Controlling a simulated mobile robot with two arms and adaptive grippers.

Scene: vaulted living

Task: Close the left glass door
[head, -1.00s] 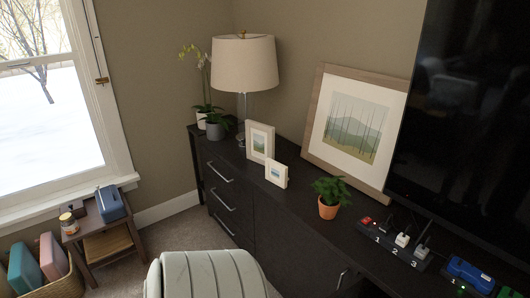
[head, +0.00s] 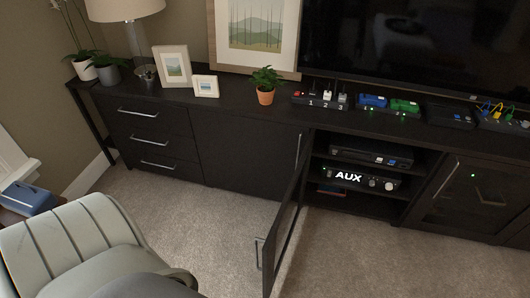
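The left glass door (head: 285,228) of the dark media cabinet (head: 230,140) stands wide open. It swings out from the left side of the open bay, toward me, and I see it nearly edge-on. Its handle (head: 259,254) is near the free end, on the left-facing side. Inside the bay are shelves with a black device (head: 370,153) and a device lit "AUX" (head: 348,176). The right glass door (head: 470,195) is shut. Neither of my grippers is in view.
A grey-green armchair (head: 75,245) fills the lower left. Carpet (head: 350,255) is clear in front of the cabinet on both sides of the open door. A potted plant (head: 265,85), frames, a lamp and a TV (head: 420,45) stand on top.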

